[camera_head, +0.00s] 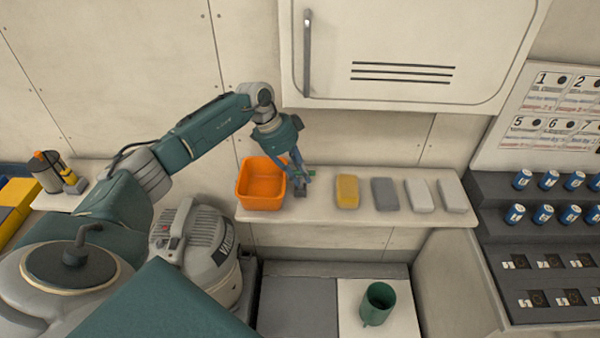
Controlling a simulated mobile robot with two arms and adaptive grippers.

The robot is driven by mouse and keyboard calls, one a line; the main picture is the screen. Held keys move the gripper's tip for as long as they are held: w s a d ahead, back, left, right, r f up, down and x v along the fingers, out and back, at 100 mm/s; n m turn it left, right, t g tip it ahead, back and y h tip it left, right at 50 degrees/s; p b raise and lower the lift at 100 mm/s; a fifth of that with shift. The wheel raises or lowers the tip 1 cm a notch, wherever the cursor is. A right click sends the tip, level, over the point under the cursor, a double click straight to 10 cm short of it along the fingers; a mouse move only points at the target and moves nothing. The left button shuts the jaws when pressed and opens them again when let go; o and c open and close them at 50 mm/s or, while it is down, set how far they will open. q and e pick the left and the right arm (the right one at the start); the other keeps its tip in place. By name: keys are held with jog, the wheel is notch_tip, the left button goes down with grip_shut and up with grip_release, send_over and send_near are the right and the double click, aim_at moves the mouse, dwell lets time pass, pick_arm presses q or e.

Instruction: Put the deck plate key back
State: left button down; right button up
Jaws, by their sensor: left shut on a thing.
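My left gripper (299,181) points down over the white shelf, just right of the orange bin (262,186). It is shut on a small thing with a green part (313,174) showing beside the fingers. This looks like the deck plate key, but it is small and mostly hidden by the fingers. I cannot tell whether it touches the shelf. My right gripper is not in view.
On the shelf (322,208), right of my left gripper, lie a yellow block (347,191) and several grey blocks (385,194). Below are a grey vacuum-like machine (205,250) and a green cup (377,303). A wall cabinet (410,45) hangs above. Blue-labelled cans (542,214) stand right.

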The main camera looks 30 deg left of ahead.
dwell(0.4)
pick_arm(q)
jog(key=shift+p, duration=0.3)
jog(key=c, duration=1.5)
grip_release()
jog(key=shift+c, duration=0.2)
jog(key=v, duration=1.2)
